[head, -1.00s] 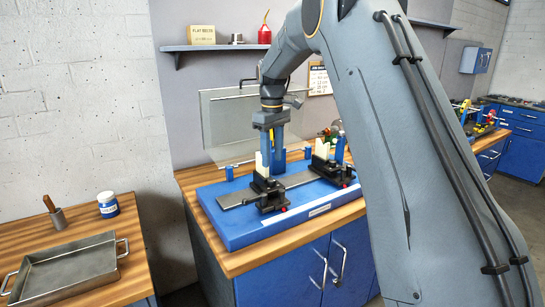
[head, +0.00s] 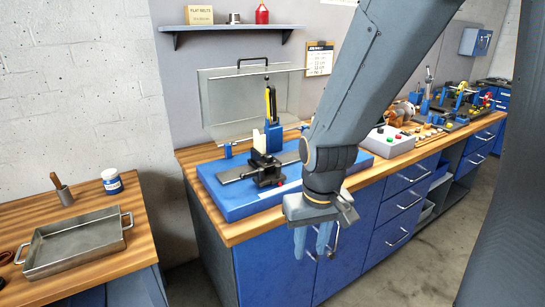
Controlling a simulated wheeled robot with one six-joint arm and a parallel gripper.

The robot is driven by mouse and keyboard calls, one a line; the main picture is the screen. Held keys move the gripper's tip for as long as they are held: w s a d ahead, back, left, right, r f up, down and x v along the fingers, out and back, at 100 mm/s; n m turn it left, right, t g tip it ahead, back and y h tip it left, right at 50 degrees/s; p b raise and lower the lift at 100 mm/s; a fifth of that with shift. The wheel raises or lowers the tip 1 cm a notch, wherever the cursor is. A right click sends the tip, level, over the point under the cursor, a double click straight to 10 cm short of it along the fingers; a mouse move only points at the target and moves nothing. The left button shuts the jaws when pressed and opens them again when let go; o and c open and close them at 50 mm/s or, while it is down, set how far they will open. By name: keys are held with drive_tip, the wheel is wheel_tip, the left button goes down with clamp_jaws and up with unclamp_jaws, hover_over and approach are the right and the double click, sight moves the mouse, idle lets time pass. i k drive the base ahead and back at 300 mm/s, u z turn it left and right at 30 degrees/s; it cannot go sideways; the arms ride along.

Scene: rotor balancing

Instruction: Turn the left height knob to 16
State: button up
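The blue machine base (head: 225,204) lies on the wooden bench top. Its left stand (head: 266,171), black with a pale upright block, is in clear view. A small red-tipped part (head: 279,182) shows low on its right side. I cannot single out the left height knob or read any number at this size. The right stand is hidden behind my arm. My gripper (head: 313,241) points down in front of the bench, before the blue cabinet doors, to the right of and nearer than the left stand. Its two blue fingers are apart with nothing between them.
A clear guard panel (head: 225,105) stands behind the base. A control box with buttons (head: 390,139) sits to the right on the bench. A metal tray (head: 75,247) and a blue-labelled jar (head: 112,181) are on the left table. The floor at the right is free.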

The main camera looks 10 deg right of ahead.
sight(268, 158)
drive_tip(key=k, duration=1.15)
drive_tip(key=z, duration=0.45)
drive_tip(key=i, duration=0.55)
drive_tip(key=z, duration=0.5)
drive_tip(key=i, duration=0.8)
drive_tip(key=u, duration=0.8)
drive_tip(key=i, duration=0.75)
drive_tip(key=u, duration=0.75)
